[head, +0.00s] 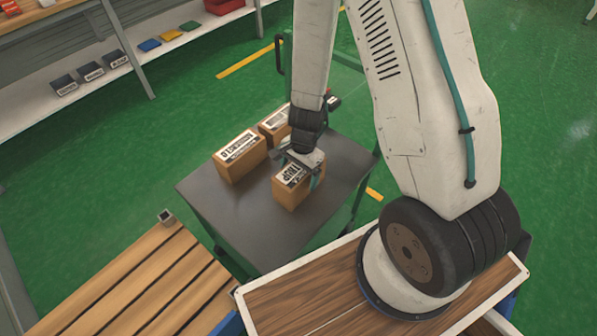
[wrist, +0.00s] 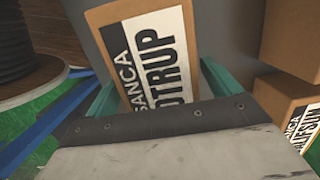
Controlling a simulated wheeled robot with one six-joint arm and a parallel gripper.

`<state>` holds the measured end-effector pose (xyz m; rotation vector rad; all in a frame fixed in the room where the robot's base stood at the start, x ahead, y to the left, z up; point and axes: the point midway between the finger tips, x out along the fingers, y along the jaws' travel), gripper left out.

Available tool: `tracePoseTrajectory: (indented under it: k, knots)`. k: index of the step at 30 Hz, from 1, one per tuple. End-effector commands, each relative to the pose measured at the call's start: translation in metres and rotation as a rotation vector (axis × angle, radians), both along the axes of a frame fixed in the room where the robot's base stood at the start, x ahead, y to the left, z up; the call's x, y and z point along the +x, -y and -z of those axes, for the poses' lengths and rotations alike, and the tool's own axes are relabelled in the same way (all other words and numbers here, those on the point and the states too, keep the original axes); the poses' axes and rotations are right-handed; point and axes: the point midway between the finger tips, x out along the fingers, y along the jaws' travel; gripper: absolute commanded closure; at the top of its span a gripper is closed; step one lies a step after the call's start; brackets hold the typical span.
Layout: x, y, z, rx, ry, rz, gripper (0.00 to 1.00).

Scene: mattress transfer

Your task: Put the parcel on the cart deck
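A brown parcel (head: 291,186) with a white and black label sits on the dark grey cart deck (head: 262,238), near its middle right. It also shows in the wrist view (wrist: 190,85), slightly turned relative to my gripper. My gripper (head: 300,170) is directly over this parcel, with its teal fingers on either side. In the wrist view my gripper (wrist: 158,92) looks open, one finger left and one right of the parcel. The fingers' lower ends are partly hidden.
Two more brown parcels (head: 239,157) (head: 275,124) stand on the deck at the back left. A slatted wooden bench (head: 128,290) is at the front left. A shelf with small bins (head: 90,72) runs along the back left. The deck's front left is clear.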

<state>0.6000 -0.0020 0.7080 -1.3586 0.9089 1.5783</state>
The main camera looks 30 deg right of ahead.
Motion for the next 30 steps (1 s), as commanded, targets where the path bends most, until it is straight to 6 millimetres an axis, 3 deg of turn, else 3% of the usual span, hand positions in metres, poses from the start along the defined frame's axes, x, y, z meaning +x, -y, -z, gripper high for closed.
tracePoseTrajectory:
  k: [11, 24, 30]
  knots:
    - [0.002, 0.000, -0.009, 0.001, 0.004, -0.001, 0.11]
    - [0.006, 0.012, -0.089, 0.000, 0.006, -0.001, 0.11]
    - [0.007, 0.015, -0.114, 0.000, 0.002, -0.001, 0.11]
